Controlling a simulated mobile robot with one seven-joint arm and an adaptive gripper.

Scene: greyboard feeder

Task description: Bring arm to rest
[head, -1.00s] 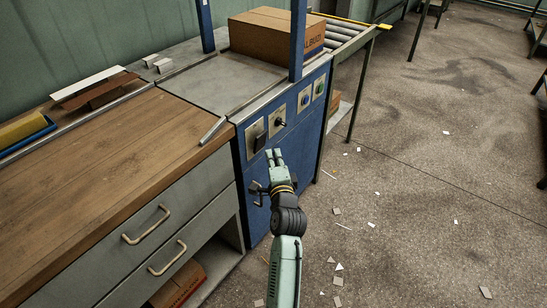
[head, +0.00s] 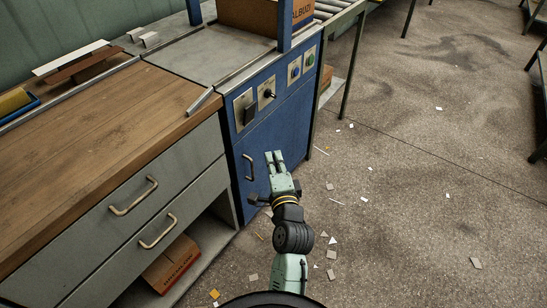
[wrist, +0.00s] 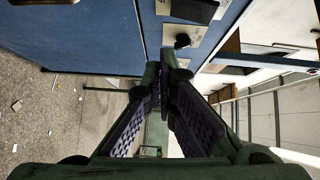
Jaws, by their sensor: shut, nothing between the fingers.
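My gripper (head: 275,157) is pale green and holds nothing. It hangs in front of the blue cabinet (head: 268,135) of the machine, with its fingertips to the right of the door handle (head: 249,167) in the head view. In the wrist view the two dark fingers (wrist: 166,75) run together at their tips, with no object between them. The blue cabinet front (wrist: 85,35) fills the upper left there, apart from the fingers as far as I can tell. My forearm is mostly below the picture or foreshortened.
A black lever switch (head: 249,112), a knob (head: 268,94) and buttons sit on the cabinet's upper front. A wooden worktop (head: 90,145) with drawers stands left. A cardboard box (head: 250,14) lies by the roller conveyor (head: 335,10). The floor (head: 430,190) at right is open, with paper scraps.

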